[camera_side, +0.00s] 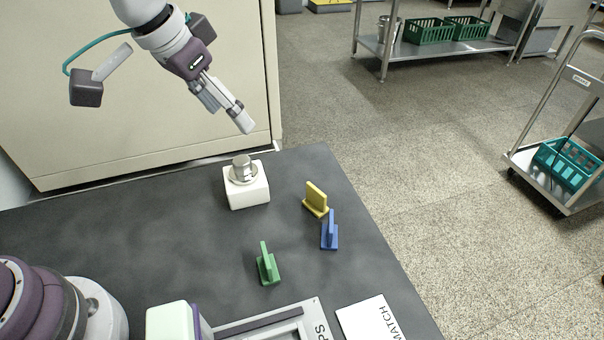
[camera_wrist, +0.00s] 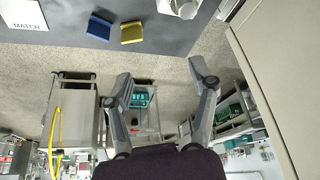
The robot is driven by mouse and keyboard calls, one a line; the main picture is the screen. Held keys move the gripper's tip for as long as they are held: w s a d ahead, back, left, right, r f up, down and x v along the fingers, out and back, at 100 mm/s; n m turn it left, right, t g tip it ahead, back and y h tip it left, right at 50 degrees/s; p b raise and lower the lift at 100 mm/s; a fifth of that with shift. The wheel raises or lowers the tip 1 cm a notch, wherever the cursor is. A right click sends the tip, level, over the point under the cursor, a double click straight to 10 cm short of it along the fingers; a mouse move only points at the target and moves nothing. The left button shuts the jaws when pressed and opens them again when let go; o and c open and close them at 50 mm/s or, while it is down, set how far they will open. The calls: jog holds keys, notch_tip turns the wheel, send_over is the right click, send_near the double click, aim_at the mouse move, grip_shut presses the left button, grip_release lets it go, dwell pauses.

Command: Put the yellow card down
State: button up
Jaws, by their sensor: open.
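The yellow card (camera_side: 316,199) stands upright on a small yellow base on the dark table, close behind the blue card. It also shows near the top of the wrist view (camera_wrist: 132,32). My gripper (camera_side: 246,128) is high above the table's far edge, up and left of the yellow card and well apart from it. In the wrist view my gripper (camera_wrist: 162,72) has its two fingers spread wide with nothing between them.
A blue card (camera_side: 329,230) and a green card (camera_side: 267,264) stand on the table. A white block with a metal knob (camera_side: 247,185) sits near the far edge. A white MATCH plate (camera_side: 370,320) and a grey frame (camera_side: 270,325) lie at the front. A beige cabinet (camera_side: 120,100) rises behind.

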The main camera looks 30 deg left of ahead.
jog(key=s+a+r+n+t+y, duration=0.1)
jog(key=s+a+r+n, duration=0.1)
jog(key=s+a, duration=0.7)
jog(key=s+n, duration=0.1)
jog(key=s, duration=0.2)
jog(key=shift+s+a, duration=0.15)
jog(key=shift+s, duration=0.05)
dwell(0.4)
